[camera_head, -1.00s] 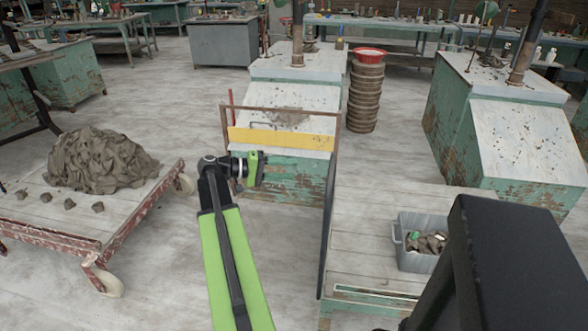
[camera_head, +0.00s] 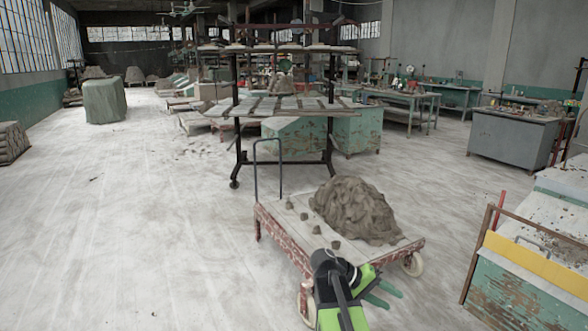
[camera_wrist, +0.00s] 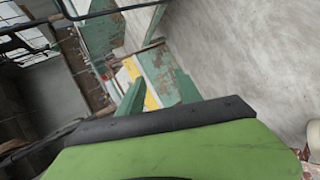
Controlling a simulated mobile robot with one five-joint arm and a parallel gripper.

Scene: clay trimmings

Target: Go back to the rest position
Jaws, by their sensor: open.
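My gripper (camera_head: 382,292) is at the lower right of the head view, in front of the near right part of the cart. Its green fingers are apart and nothing shows between them. In the wrist view the two green fingertips (camera_wrist: 157,95) stand apart above the green gripper body, with only background between them. The cart (camera_head: 282,226) has a worn red frame and a pale top. A large heap of grey clay (camera_head: 352,210) lies on it, with several small clay lumps at its left. Whether the gripper touches the cart cannot be told.
A worn green bench with a yellow strip (camera_head: 535,258) stands at the right edge. A black rack (camera_head: 236,150) with boards stands behind the cart. A grey cabinet (camera_head: 512,138) is at the back right. The floor (camera_head: 120,240) on the left is wide and clear.

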